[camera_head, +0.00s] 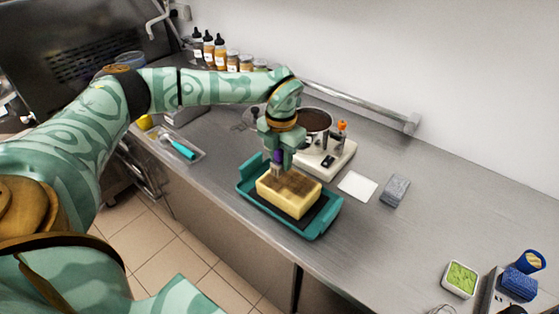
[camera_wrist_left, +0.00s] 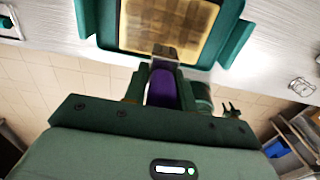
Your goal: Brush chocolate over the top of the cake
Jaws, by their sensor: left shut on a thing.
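The pale yellow rectangular cake (camera_head: 290,201) sits on a dark surface in a teal tray (camera_head: 317,231) on the counter. Its top is brown over much of the area; it also shows in the left wrist view (camera_wrist_left: 180,14). My left gripper (camera_head: 279,158) is shut on a brush with a purple handle (camera_wrist_left: 161,88). The brush head (camera_wrist_left: 165,53) is down at the edge of the cake top; whether it touches is hard to tell. A pot of dark brown chocolate (camera_head: 314,120) stands behind on a cream-coloured appliance (camera_head: 336,160). My right gripper is not in view.
A white square (camera_head: 357,186) and a grey block (camera_head: 395,190) lie right of the tray. A clear tray with a teal-handled tool (camera_head: 182,149) is at left. Bottles (camera_head: 208,45) and jars line the back wall. A green-filled container (camera_head: 461,279) sits far right. The counter between is clear.

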